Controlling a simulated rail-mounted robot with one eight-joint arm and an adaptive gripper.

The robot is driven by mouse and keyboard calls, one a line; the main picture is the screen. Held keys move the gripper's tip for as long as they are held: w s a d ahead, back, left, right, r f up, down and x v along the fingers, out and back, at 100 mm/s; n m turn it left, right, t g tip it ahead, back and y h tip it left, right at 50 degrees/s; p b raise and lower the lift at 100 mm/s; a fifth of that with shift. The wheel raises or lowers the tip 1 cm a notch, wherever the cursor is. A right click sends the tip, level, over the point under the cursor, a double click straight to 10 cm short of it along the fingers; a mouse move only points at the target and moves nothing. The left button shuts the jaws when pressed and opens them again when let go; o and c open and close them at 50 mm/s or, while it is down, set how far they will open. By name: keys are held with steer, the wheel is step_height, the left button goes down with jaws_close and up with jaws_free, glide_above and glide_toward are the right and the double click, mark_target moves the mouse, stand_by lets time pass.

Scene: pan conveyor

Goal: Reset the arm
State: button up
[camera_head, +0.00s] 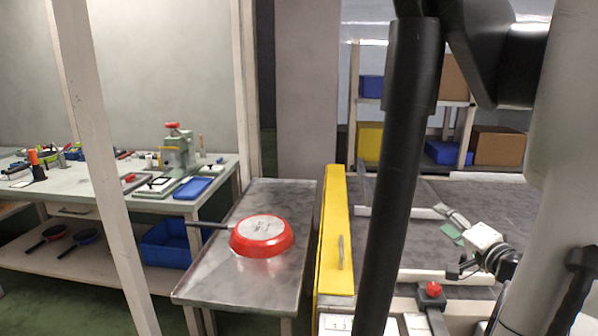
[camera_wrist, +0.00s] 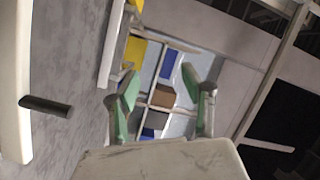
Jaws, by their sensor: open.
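My gripper (camera_head: 452,224) is at the right in the head view, above the grey conveyor surface (camera_head: 395,240). Its fingers point away from me, towards the back shelf. In the wrist view my gripper (camera_wrist: 165,98) shows two green-padded fingers spread wide apart, with nothing between them. A red pan (camera_head: 262,238) lies upside down on the metal table (camera_head: 235,290), its handle pointing left, well to the left of my gripper and apart from it. Parts of my arm cover much of the right side of the head view.
A yellow guard (camera_head: 335,240) stands between the metal table and the conveyor. A red button (camera_head: 433,289) is near the front. The back shelf (camera_head: 455,118) holds boxes and also shows in the wrist view (camera_wrist: 165,95). A workbench (camera_head: 150,200) with tools stands left.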

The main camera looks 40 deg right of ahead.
steer(key=w+a+r+n+g+y+p, duration=0.15)
steer(key=w+a+y, duration=0.35)
steer(key=w+a, duration=0.7)
steer(key=w+a+r+n+t+y, duration=0.1)
steer(key=w+a+r+n+y, duration=0.3)
steer(key=w+a, duration=0.85)
steer(key=w+a+n+g+y+p, duration=0.2)
steer(key=a+n+g+y, duration=0.25)
steer(key=a, duration=1.75)
steer(key=s+f+n+g+h+p, duration=0.1)
steer(key=s+f+n+h+p, duration=0.1)
steer(key=s, duration=0.6)
steer(key=s+a+f+n+g+h+p, duration=0.1)
steer(key=s+f+n+g+h+p, duration=0.1)
steer(key=s+n, duration=0.3)
steer(key=s+f+h, duration=0.1)
steer(key=s, duration=0.3)
steer(key=shift+n+g+h, duration=0.3)
steer(key=shift+h, duration=0.05)
